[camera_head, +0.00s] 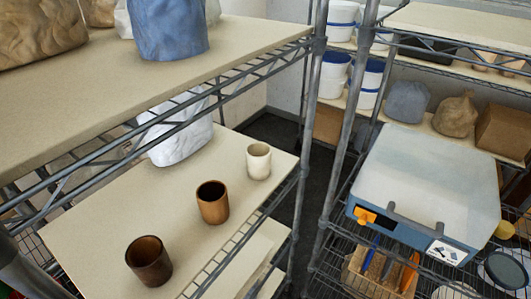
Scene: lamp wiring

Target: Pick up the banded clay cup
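Three cups stand upright and apart in a slanting row on the middle shelf board (110,215). The nearest is a dark brown cup (148,265). The middle one is an orange-brown clay cup (212,204) with a dark inside; faint banding seems to show on it, but it is too small to be sure. The farthest is a cream cup (258,162). The orange-brown one looks the most like the banded clay cup. My gripper is not in view.
An upper shelf (100,90) with bags, one a blue bag (170,28), overhangs the cups' left side. A white bag (178,135) stands behind them. A metal post (312,110) rises at right. Another rack holds tubs and a blue-grey machine (425,190).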

